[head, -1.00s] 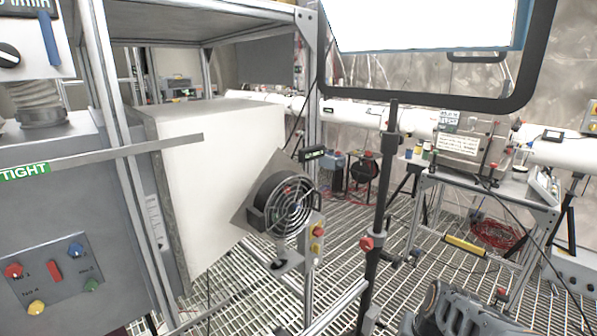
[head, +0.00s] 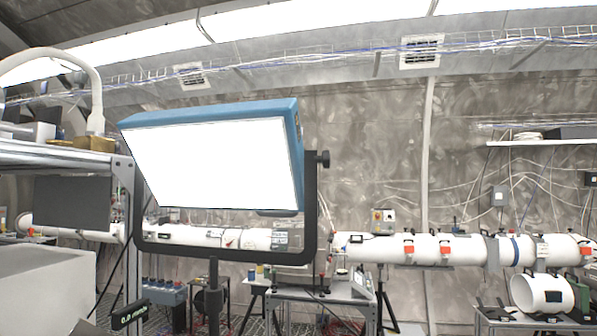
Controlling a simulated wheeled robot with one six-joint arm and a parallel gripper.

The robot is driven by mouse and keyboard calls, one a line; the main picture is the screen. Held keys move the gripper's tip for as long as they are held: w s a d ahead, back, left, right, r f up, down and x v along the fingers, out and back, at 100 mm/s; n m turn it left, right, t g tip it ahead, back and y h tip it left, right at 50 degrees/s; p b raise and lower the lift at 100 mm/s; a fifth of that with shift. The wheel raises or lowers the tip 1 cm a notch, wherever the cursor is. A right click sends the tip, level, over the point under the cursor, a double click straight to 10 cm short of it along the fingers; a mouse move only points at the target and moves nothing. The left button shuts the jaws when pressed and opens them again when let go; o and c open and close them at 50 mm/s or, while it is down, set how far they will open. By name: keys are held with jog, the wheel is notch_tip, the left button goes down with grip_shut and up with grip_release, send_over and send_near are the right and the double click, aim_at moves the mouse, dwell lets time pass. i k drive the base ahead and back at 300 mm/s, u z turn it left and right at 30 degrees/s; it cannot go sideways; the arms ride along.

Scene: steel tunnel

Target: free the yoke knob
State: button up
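The yoke knob (head: 323,160) is a small dark knob at the top of the right arm of a black U-shaped yoke (head: 309,215). The yoke holds a blue-framed lamp panel (head: 213,165) with a bright white face, tilted in the picture. The yoke sits on a dark vertical stand (head: 213,285). The knob is seen from a distance, and I cannot tell whether it is tight or loose. My gripper is not in view.
A metal shelf rack (head: 60,155) and a pale box (head: 45,290) stand at the left. A white beam pipe (head: 400,248) runs along the back wall behind the lamp. A small equipment table (head: 320,295) stands behind the stand, to its right.

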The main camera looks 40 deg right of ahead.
aim_at(326, 158)
jog(key=u, duration=0.3)
jog(key=k, duration=0.8)
jog(key=z, duration=0.85)
jog(key=i, duration=0.5)
jog(key=k, duration=0.45)
jog(key=z, duration=1.35)
jog(key=i, duration=0.9)
jog(key=u, duration=2.1)
